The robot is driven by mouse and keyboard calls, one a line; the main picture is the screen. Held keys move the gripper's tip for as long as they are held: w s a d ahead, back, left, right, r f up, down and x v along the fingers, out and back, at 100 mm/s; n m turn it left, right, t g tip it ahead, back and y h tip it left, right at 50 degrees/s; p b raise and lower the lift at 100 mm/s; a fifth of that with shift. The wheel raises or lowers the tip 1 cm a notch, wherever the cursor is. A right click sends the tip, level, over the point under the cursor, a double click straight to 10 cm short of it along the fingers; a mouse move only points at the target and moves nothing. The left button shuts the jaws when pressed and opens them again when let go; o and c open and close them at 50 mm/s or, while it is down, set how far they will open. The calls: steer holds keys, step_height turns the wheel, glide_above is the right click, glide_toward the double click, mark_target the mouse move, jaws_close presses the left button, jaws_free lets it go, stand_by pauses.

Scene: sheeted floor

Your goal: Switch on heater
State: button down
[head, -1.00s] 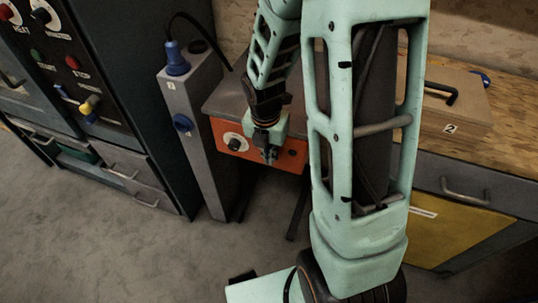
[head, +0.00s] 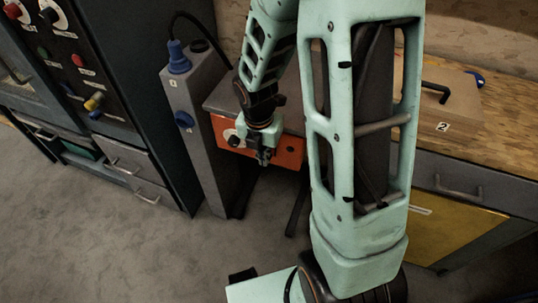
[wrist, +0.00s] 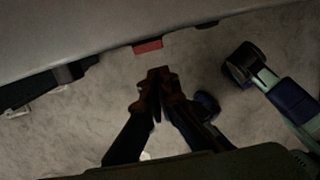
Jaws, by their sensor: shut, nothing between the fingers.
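An orange-fronted unit (head: 289,151) sits under the grey worktop, with a pale round knob (head: 231,137) at its left. I cannot read whether this is the heater. A dark control panel (head: 100,60) at the left carries a red knob (head: 12,10) with a label like HEAT, and other knobs and buttons. My gripper (head: 264,158) hangs in front of the orange unit, to the right of the pale knob and partly covering the front. In the wrist view my gripper (wrist: 157,80) is shut and empty above the floor, with a small red part (wrist: 148,46) beyond the fingertips.
A grey post (head: 193,120) with blue plugs stands left of the orange unit. A grey worktop edge (wrist: 90,40) crosses the top of the wrist view. Open floor (head: 180,255) lies in front.

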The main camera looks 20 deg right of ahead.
steer(key=s+a+r+p, duration=0.3)
steer(key=s+r, duration=0.1)
steer(key=r, duration=0.5)
steer(key=shift+s+d+r, duration=0.1)
steer(key=shift+r, duration=0.05)
